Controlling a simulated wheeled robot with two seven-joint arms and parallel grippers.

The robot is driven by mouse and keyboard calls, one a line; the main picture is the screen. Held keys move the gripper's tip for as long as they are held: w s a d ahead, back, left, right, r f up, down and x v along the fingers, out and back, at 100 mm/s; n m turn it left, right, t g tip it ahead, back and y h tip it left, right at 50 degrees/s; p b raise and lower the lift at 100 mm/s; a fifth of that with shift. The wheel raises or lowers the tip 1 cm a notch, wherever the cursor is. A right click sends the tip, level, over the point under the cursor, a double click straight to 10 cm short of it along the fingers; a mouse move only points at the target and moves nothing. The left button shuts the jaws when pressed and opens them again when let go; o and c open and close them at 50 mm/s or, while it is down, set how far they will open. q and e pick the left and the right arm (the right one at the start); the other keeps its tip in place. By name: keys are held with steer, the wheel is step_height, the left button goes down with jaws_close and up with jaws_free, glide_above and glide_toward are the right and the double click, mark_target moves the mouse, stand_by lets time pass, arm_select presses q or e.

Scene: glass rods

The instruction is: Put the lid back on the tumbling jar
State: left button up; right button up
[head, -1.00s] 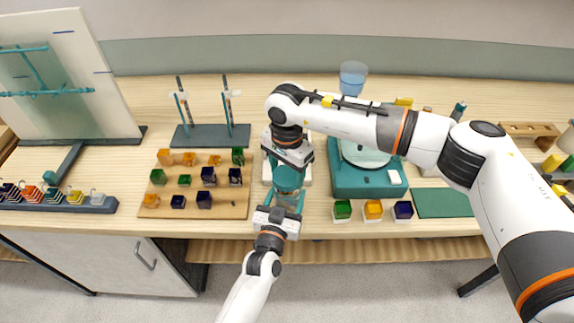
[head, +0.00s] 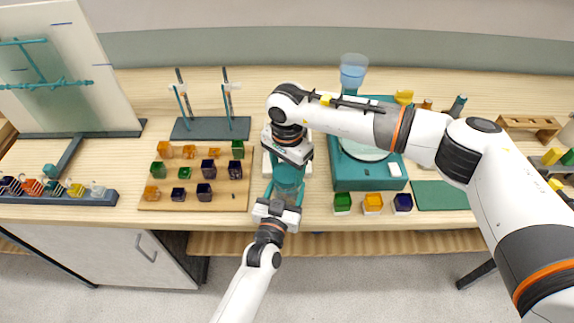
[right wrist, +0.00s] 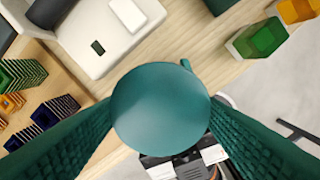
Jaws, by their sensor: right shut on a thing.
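The teal round lid (right wrist: 160,108) lies between the two dark green fingers of my right gripper (right wrist: 165,125) in the right wrist view. My right gripper also shows in the head view (head: 288,163), pointing down, shut on the lid. The tumbling jar (head: 289,173) shows in the head view as a greyish, see-through body just below it. My left gripper (head: 285,192) reaches up from the bottom with its teal fingers on both sides of the jar. The lid hides the jar in the right wrist view, so whether they touch cannot be told.
A teal-based device (head: 370,178) stands to the right, with several coloured blocks (head: 373,203) in front. A wooden board (head: 222,200) with coloured pieces lies to the left. A white device (right wrist: 95,45) is close behind the lid. A blue cup (head: 353,72) stands at the back.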

steer(key=shift+f, duration=0.6)
stand_by(0.3)
